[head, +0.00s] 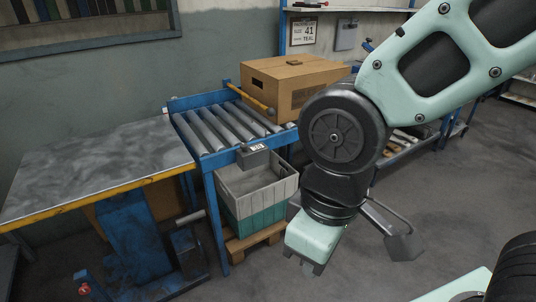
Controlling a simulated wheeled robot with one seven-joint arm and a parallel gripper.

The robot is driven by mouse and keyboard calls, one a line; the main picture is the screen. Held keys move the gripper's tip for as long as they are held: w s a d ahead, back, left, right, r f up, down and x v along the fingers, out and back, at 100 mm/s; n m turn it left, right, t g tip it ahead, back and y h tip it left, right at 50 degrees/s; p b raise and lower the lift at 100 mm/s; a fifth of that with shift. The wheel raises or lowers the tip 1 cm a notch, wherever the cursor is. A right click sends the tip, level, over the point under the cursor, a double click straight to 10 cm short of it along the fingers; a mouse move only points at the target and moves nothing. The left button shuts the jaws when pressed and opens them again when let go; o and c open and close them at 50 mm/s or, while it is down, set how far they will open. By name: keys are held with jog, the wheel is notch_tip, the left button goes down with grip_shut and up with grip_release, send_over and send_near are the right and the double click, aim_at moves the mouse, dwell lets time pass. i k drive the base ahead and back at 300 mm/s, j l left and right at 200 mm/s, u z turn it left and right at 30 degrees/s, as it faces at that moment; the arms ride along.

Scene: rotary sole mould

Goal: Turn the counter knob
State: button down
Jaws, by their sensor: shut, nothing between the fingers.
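The counter (254,156) is a small dark grey box with a pale number display on top. It is fixed to the front blue rail of the roller conveyor, near the middle of the head view. I cannot make out its knob at this size. My gripper (312,267) hangs below my arm, right of and lower than the counter, clearly apart from it. It points down, and its short grey fingers are shut with nothing between them.
A cardboard box (290,77) sits on the conveyor rollers (222,134). A grey and green crate (262,219) stands on a wooden pallet below. A grey-topped table (95,165) with a yellow edge is at left. Grey floor (446,190) is open at right.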

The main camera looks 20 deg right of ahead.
aim_at(243, 146)
jog(key=i+l+u, duration=0.35)
jog(key=l, duration=0.3)
jog(key=i+l+u, duration=0.15)
jog(key=l, duration=0.25)
jog(key=i, duration=0.1)
